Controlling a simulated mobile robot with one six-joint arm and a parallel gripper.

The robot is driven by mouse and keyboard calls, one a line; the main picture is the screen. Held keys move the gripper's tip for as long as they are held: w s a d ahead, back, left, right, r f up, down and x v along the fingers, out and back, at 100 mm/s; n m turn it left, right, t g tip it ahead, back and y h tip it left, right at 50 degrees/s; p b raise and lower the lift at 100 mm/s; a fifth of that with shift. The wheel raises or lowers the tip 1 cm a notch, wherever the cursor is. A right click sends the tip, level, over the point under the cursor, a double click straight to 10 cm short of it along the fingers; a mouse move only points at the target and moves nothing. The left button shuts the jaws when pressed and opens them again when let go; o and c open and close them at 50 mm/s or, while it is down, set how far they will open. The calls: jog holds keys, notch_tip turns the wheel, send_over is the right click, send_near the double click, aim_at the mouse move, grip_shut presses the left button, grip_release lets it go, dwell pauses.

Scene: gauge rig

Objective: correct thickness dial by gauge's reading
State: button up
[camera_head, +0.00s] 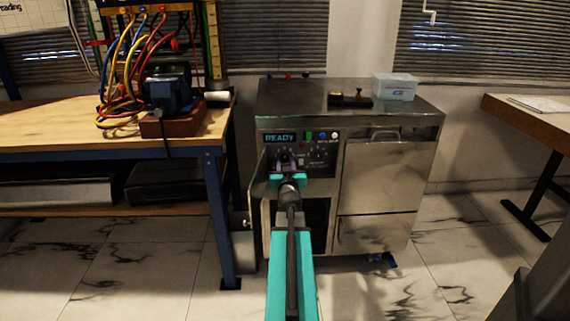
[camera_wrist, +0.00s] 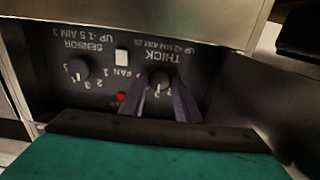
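The thickness dial (camera_wrist: 158,82) is a small dark knob under the label "THICK", upside down in the wrist view, with small print and white numbers around it. My gripper (camera_wrist: 162,85) has its two purple fingers on either side of this dial. I cannot tell whether they touch it. In the head view my gripper (camera_head: 287,170) is at the steel machine's control panel and hides part of it. A small dark block with a brass-coloured part (camera_head: 350,98) sits on the machine's top; it may be the gauge, and no reading is legible.
A "SENSOR" dial (camera_wrist: 77,70), a white switch (camera_wrist: 121,56) marked "FAN" and a red button (camera_wrist: 121,97) are close by. The display (camera_head: 280,138) shows "READY". A clear tub (camera_head: 396,87) stands on the steel machine (camera_head: 385,180). A wooden bench (camera_head: 50,130) is at left.

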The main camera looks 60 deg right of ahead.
jog(key=shift+n, duration=0.3)
jog(key=n, duration=0.3)
jog(key=shift+s, duration=0.1)
jog(key=shift+n+b, duration=0.55)
jog(key=shift+n, duration=1.45)
jog(key=o, duration=1)
